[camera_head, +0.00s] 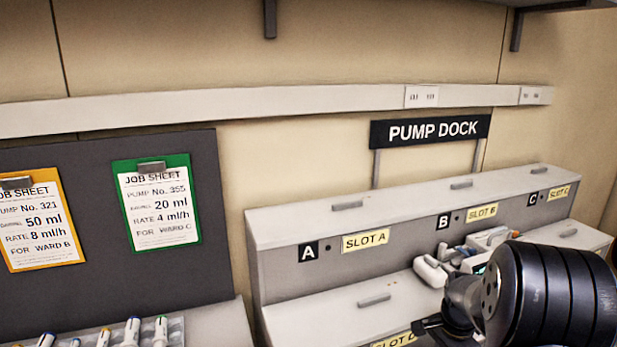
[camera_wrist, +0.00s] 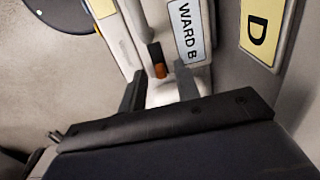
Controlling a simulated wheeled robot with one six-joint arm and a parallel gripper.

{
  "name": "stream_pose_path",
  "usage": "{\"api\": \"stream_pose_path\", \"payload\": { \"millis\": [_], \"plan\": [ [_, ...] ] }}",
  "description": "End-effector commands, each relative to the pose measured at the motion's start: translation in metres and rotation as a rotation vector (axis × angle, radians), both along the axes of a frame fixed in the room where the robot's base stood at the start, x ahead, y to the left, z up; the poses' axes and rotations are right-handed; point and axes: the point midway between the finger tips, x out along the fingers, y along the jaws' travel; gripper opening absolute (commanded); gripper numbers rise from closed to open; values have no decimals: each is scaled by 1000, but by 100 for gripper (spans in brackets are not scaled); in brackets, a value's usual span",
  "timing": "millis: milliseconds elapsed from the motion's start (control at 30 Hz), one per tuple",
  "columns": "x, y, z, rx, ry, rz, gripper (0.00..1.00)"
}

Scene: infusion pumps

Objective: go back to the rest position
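My gripper (camera_wrist: 161,88) has its two dark fingers apart in the wrist view. A white part of a device (camera_wrist: 165,96) shows between them; whether a finger touches it is unclear. A white label reading WARD B (camera_wrist: 187,30) and a dark and orange part (camera_wrist: 158,60) lie just beyond the fingertips. In the head view my gripper (camera_head: 440,328) is low at the right, over the front of the pump dock, partly hidden by my dark wrist.
The grey pump dock (camera_head: 300,228) carries slot labels. White devices (camera_head: 432,270) stand at its middle. A yellow D label (camera_wrist: 259,30) is close at the right in the wrist view. Job sheets (camera_head: 158,204) hang on a dark board at left, above a tray (camera_head: 176,330) of syringes.

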Motion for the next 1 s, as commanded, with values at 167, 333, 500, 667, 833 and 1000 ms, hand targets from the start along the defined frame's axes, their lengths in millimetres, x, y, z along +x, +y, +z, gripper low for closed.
{"api": "stream_pose_path", "payload": {
  "millis": [167, 333, 500, 667, 833, 1000],
  "plan": [
    [1, -1, 20, -1, -1, 0, 31],
    [1, -1, 43, -1, -3, 0, 31],
    [1, -1, 66, -1, -1, 0, 31],
    [0, -1, 43, 1, 1, 0, 31],
    [0, -1, 20, 0, 0, 0, 31],
    [0, -1, -3, 1, 1, 0, 31]
  ]
}}
